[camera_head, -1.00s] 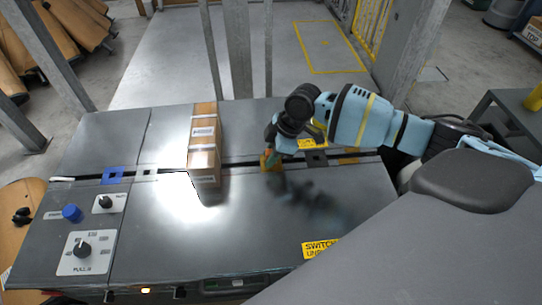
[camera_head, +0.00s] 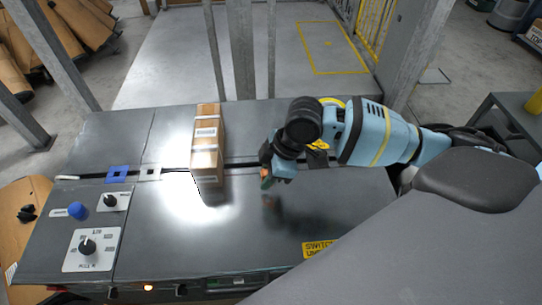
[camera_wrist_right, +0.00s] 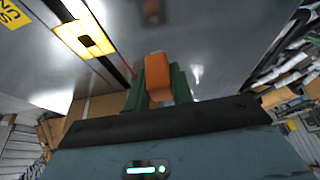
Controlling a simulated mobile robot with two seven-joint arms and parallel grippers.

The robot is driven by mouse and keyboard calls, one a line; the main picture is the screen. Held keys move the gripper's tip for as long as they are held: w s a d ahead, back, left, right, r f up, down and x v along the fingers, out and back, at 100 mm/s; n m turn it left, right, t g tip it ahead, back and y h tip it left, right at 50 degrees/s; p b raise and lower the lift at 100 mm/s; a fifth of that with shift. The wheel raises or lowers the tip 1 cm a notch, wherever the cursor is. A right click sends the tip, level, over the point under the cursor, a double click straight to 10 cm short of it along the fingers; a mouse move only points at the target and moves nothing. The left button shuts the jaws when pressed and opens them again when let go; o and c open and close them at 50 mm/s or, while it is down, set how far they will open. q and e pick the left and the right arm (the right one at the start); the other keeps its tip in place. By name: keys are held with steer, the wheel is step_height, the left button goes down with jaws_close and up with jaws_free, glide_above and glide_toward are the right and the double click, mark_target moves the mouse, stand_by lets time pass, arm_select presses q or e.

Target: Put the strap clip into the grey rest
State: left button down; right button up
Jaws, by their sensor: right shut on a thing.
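The strap clip appears to be the orange block (camera_wrist_right: 158,77) between the green fingers of my right gripper (camera_wrist_right: 160,88) in the right wrist view. My right gripper (camera_head: 266,180) is shut on it, above the dark table near the slot, right of the boxes. In the head view the clip is small and mostly hidden by the gripper. A pale grey square rest with a dark centre (camera_head: 150,173) sits on the slot line, left of the boxes and well apart from the gripper. My left gripper is not in view.
A brown carton stack (camera_head: 207,150) stands between the right gripper and the pale grey rest. A blue square (camera_head: 117,174) lies left of that rest. A yellow square with a dark centre (camera_wrist_right: 85,38) shows in the wrist view. Knobs (camera_head: 87,246) stand at the table's left front.

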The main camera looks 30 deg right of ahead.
steer(key=s+a, duration=0.2)
steer(key=s, duration=0.1)
steer(key=s+a, duration=0.2)
steer(key=shift+a+r, duration=0.1)
steer(key=shift+r, duration=0.2)
steer(key=w+d+r+m+t+h, duration=0.1)
steer(key=d+r+m+h, duration=0.1)
steer(key=r+m, duration=0.4)
steer(key=w+d+r+m+t+h, duration=0.1)
steer(key=d+r+m+h, duration=0.1)
steer(key=r+m, duration=0.4)
steer(key=shift+w+d+r+m, duration=0.3)
steer(key=shift+d+r+m, duration=0.1)
steer(key=shift+r, duration=0.5)
steer(key=shift+a, duration=0.1)
